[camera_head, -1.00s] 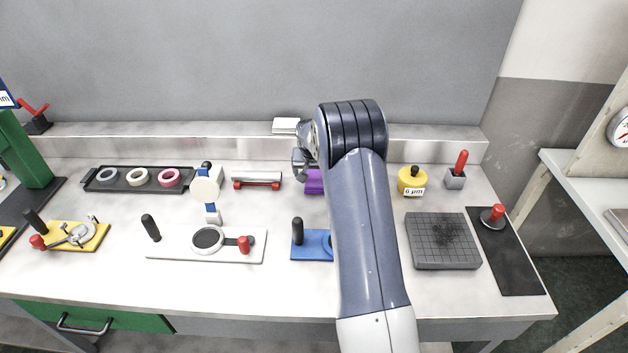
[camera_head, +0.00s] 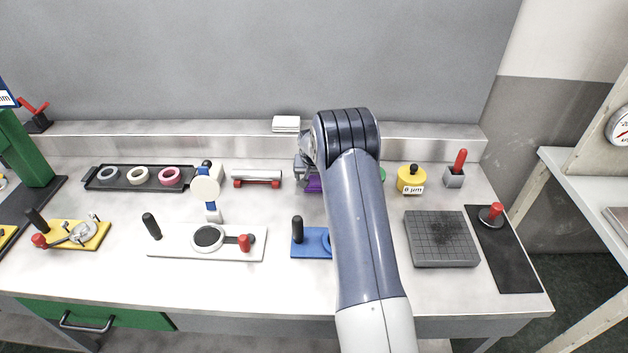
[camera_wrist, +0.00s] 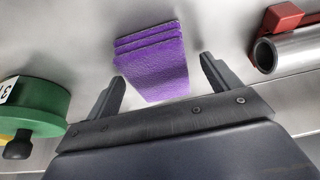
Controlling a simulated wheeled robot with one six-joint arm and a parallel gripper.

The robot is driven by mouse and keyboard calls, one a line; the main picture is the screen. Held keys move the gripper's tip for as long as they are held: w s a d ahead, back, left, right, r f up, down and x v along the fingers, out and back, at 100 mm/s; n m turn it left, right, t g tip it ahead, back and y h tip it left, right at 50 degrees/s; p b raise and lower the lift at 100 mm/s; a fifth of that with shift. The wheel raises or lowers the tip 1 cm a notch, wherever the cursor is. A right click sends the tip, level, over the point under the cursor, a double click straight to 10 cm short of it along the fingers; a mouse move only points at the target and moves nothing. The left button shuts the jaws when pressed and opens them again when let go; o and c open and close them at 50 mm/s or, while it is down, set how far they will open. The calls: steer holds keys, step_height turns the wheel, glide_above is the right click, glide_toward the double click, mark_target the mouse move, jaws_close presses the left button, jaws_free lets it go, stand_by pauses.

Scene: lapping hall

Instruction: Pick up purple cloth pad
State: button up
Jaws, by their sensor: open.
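The purple cloth pad (camera_wrist: 155,68) shows in the wrist view as a stack of several thin purple layers on the light bench top. In the head view only a purple patch (camera_head: 314,185) of it shows, mostly hidden behind my arm. My gripper (camera_wrist: 162,76) is open in the wrist view, with one finger on each side of the near part of the pad. I cannot tell whether the fingertips reach down to the pad's level. Nothing is held.
A green round container (camera_wrist: 35,105) lies left of the fingers in the wrist view. A metal tube on a red stand (camera_wrist: 285,42) is to the right. A blue plate with a black handle (camera_head: 312,243) and a yellow container (camera_head: 411,180) flank my arm in the head view.

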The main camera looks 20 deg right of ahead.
steer(key=shift+f, duration=0.15)
stand_by(0.5)
steer(key=c, duration=1.1)
